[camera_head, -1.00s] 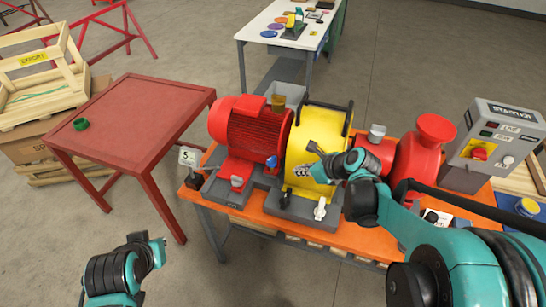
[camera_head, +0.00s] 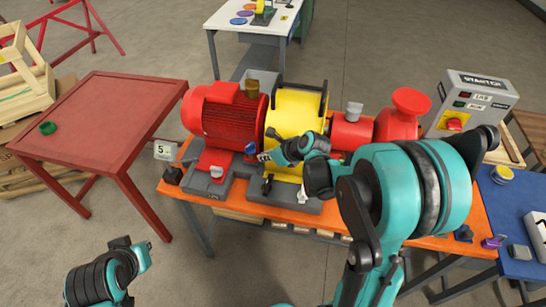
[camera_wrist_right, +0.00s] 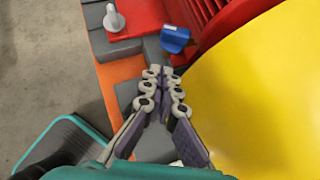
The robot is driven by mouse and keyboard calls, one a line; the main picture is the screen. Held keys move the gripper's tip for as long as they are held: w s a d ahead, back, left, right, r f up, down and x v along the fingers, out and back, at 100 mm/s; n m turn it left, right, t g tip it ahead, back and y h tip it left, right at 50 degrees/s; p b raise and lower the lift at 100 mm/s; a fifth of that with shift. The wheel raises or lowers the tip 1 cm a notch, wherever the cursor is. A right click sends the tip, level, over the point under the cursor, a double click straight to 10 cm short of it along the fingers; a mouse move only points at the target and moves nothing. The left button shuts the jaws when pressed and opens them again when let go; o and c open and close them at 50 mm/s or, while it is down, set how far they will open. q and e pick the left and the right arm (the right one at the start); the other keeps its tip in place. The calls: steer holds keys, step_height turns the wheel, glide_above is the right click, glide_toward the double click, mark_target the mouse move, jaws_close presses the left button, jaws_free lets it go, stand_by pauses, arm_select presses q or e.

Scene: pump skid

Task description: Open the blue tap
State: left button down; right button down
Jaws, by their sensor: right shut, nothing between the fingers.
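The blue tap (camera_head: 251,149) sits low between the red motor and the yellow guard on the pump skid. In the right wrist view its blue handle (camera_wrist_right: 175,38) lies just beyond the fingertips, at the foot of the yellow guard. My right gripper (camera_head: 263,157) is shut and empty, right beside the tap. In the wrist view its fingertips (camera_wrist_right: 165,72) are together, with a small gap to the handle. The tap's lower part is hidden. My left arm shows at the lower left of the head view, but its gripper fingers cannot be made out.
The red motor (camera_head: 222,115) and yellow guard (camera_head: 290,115) stand close on either side. A starter box (camera_head: 478,105) stands at right.

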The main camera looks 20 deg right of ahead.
mark_target(250, 152)
arm_select(q)
steer(key=shift+f, duration=0.3)
arm_select(e)
steer(key=shift+w+a+f, duration=0.1)
steer(key=shift+w+a, duration=0.25)
steer(key=shift+w, duration=0.3)
steer(key=shift+w+a+f, duration=0.1)
steer(key=shift+w+a, duration=0.3)
steer(key=shift+w, duration=0.3)
steer(key=shift+w+a+f, duration=0.1)
steer(key=shift+w+a, duration=0.25)
steer(key=shift+w, duration=0.3)
steer(key=shift+d, duration=0.1)
